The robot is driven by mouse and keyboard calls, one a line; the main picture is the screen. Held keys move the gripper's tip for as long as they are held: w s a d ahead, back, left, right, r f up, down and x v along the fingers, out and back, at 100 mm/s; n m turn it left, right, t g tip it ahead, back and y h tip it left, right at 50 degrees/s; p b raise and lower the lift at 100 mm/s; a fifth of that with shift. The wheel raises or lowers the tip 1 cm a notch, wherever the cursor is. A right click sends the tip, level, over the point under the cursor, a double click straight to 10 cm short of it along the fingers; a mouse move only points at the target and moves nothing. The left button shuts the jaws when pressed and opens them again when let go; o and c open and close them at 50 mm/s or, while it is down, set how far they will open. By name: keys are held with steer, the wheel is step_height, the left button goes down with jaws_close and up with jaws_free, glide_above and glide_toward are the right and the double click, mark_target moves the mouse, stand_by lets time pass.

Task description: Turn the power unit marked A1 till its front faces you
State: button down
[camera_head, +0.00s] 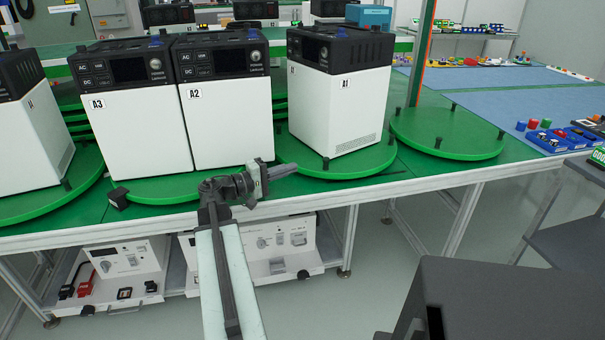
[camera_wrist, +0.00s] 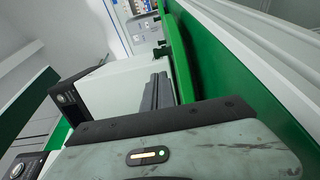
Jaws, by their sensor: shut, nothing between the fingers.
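The power unit A1 (camera_head: 358,108), a white box with a black top, stands upright on a green turntable (camera_head: 308,163) in the head view. Its front, with display and knob, is turned obliquely to the left; a side with an A1 label and a vent grille faces right of me. My gripper (camera_head: 293,166) is shut and empty, low at the turntable's near left edge, pointing right, apart from the unit as far as I can tell. In the wrist view, the dark fingers (camera_wrist: 158,92) lie before a white box (camera_wrist: 115,85), probably A1, beside a green surface.
Units A2 (camera_head: 228,125) and A3 (camera_head: 135,130) stand close on the left, with another unit (camera_head: 30,135) beyond. An empty green turntable (camera_head: 450,133) is to the right. Short black pegs stand on the turntable rims. A dark grey block (camera_head: 500,295) is at the lower right.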

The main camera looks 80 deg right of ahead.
mark_target(314, 168)
steer(key=shift+w+f, duration=0.4)
steer(key=shift+f, duration=0.2)
steer(key=shift+s+d+r, duration=0.15)
steer(key=shift+s+d, duration=0.05)
steer(key=x, duration=0.9)
steer(key=shift+s+d, duration=0.2)
